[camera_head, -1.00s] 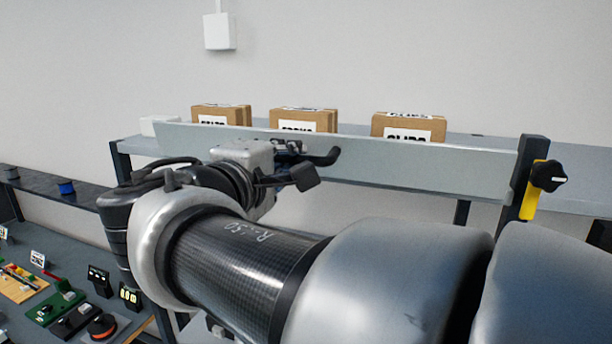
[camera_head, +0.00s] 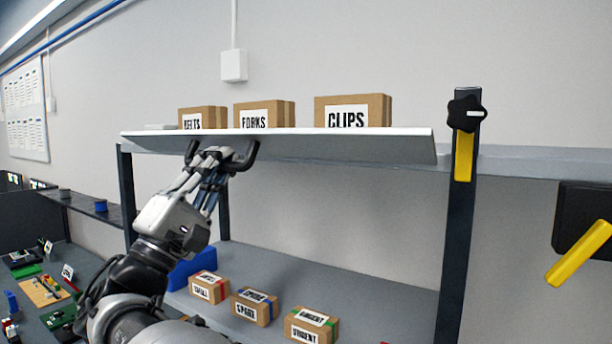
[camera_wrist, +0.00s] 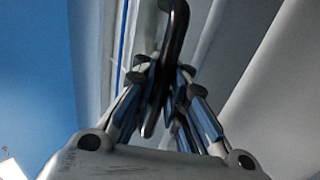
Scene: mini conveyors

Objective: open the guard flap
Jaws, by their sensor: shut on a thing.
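The guard flap (camera_head: 350,143) is a long pale grey panel across the front of the upper shelf. It is swung up and outward, close to level, with its underside partly showing. A dark handle (camera_head: 249,158) sits on it towards the left; it also shows in the wrist view (camera_wrist: 178,18). My gripper (camera_head: 213,157) is shut on the handle from below. In the wrist view my gripper's fingers (camera_wrist: 165,88) close around the handle's bar; the exact contact is partly hidden. A black knob with a yellow lever (camera_head: 464,155) is on the dark right post, the lever pointing down.
Boxes labelled BELTS (camera_head: 203,116), FORKS (camera_head: 266,113) and CLIPS (camera_head: 353,110) show above the flap. The lower shelf (camera_head: 385,300) holds several labelled boxes and a blue bin (camera_head: 192,266). A yellow lever (camera_head: 577,254) on a black housing is at the right.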

